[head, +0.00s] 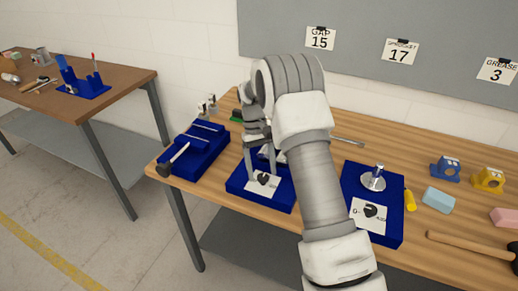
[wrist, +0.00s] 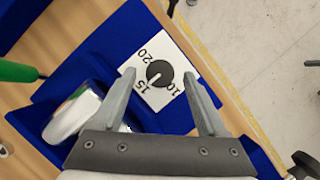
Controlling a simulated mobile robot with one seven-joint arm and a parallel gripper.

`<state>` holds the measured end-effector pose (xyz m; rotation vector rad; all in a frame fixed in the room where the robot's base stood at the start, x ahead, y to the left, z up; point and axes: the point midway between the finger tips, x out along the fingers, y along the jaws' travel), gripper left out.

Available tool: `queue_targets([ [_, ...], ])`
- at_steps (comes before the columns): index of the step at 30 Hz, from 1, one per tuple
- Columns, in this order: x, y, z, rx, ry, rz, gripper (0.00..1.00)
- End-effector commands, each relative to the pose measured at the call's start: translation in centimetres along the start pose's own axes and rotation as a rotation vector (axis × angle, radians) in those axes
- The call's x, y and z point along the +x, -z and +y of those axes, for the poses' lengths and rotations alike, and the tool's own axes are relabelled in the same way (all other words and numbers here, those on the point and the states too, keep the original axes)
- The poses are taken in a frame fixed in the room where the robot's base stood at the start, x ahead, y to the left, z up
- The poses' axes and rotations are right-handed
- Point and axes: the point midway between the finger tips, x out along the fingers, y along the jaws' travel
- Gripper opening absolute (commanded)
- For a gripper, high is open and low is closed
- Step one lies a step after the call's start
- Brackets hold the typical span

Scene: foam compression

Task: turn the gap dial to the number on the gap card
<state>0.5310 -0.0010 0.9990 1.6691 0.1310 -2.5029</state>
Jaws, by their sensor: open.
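The gap card (head: 319,39) on the grey wall board reads 15. My gripper (head: 264,175) is over the left of two blue fixtures (head: 236,184). In the wrist view, my gripper (wrist: 160,74) is open, with a fingertip on either side of a black dial knob (wrist: 162,68) on a white plate (wrist: 157,98). The plate shows 20, 15 and 10. The knob's white pointer line points toward the 15. I cannot tell whether the fingers touch the knob. In the head view the knob (head: 264,180) is partly hidden by a finger.
A second blue fixture (head: 385,232) with its own dial (head: 371,211) stands right of my arm. A blue vise-like fixture (head: 198,148) stands on the left. A mallet (head: 470,246), blocks and a yellow piece lie on the right. Cards for sprocket (head: 400,52) and grease (head: 496,71) hang above.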

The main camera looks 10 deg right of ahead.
Motion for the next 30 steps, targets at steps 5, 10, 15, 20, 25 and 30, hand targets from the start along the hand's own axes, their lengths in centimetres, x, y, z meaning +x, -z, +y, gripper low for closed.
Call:
queue_targets([
  [5,-3.2,0.1,0.0,-0.001,-0.001,0.007,0.76],
  [10,-7.0,0.1,0.0,-0.001,-0.001,0.006,0.76],
  [15,-10.2,0.1,0.0,-0.001,-0.001,0.006,0.76],
  [20,-12.8,0.1,0.0,-0.001,0.0,0.005,0.76],
  [25,-14.9,0.1,0.0,-0.001,0.0,0.004,0.76],
  [30,-16.2,0.0,0.0,-0.001,0.0,0.004,0.76],
])
